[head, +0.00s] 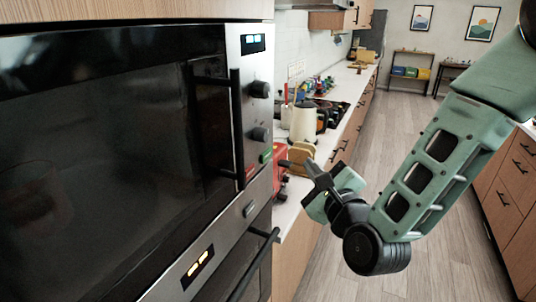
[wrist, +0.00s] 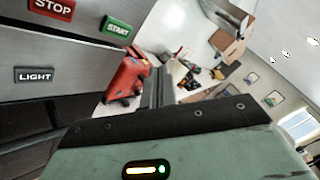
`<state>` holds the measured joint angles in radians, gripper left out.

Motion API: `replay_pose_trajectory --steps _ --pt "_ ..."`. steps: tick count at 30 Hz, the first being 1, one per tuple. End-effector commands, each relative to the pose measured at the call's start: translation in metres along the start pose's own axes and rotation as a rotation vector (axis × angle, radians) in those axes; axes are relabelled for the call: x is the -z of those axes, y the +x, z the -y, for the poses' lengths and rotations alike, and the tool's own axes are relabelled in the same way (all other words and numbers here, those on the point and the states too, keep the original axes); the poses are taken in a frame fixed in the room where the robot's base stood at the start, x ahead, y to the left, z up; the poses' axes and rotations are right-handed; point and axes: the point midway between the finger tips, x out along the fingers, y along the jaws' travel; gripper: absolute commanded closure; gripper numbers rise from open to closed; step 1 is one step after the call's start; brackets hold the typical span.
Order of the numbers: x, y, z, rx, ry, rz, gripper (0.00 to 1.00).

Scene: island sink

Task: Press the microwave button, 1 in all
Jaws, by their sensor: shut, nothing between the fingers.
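The black and steel microwave (head: 100,150) fills the left of the head view, door closed. On its control strip sit a green START button (head: 266,156) and a red STOP button (head: 250,172). In the wrist view the START button (wrist: 117,27) and STOP button (wrist: 52,8) are at the top left, with a LIGHT button (wrist: 35,75) below. My gripper (head: 287,164) is shut and empty, just right of the control strip and pointing toward it. In the wrist view its fingers (wrist: 158,82) are together, to the right of START and apart from it.
A red appliance (wrist: 125,78) stands on the counter just beyond my fingers. Black door handles (head: 237,125) stick out from the microwave front. The wooden floor (head: 340,270) in the aisle is clear.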

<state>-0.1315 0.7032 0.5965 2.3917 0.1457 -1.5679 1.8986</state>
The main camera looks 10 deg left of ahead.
Motion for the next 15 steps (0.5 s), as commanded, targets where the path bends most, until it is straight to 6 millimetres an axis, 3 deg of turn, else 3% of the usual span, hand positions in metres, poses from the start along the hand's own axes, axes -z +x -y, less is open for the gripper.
replay_pose_trajectory --steps 15 --pt "-0.031 0.043 -0.033 -0.001 0.000 0.001 1.00"
